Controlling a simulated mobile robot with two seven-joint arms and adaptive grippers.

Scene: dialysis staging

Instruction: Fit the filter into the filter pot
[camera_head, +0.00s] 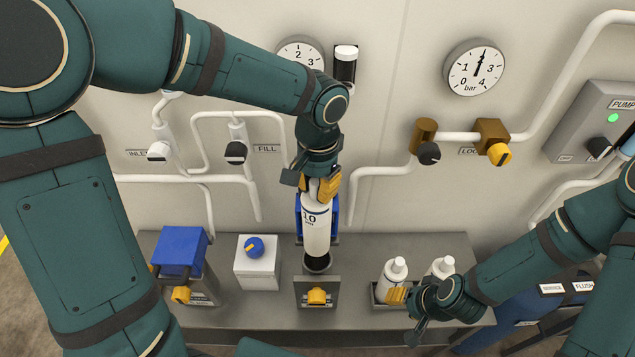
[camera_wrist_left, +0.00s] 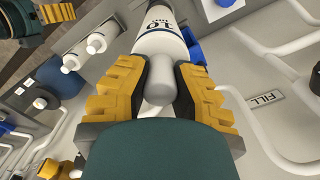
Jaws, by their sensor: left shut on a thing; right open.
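The filter (camera_head: 316,228) is a white cylinder marked "10", held upright in my left gripper (camera_head: 322,190). The yellow fingers are shut on its narrow grey top, as the left wrist view shows of the filter (camera_wrist_left: 160,38) and the gripper (camera_wrist_left: 158,85). Below it is the filter pot (camera_head: 318,264), a black round opening above a grey block with a yellow knob (camera_head: 316,295). The filter's lower end is at the pot's mouth; I cannot tell how far it is inside. My right gripper (camera_head: 405,297) is open beside two white bottles (camera_head: 392,272).
A blue-topped unit (camera_head: 181,250) and a white box with a blue knob (camera_head: 257,262) stand left of the pot on the grey bench (camera_head: 370,245). Pipes, valves and gauges (camera_head: 474,68) line the wall behind. A grey pump box (camera_head: 590,115) is at right.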

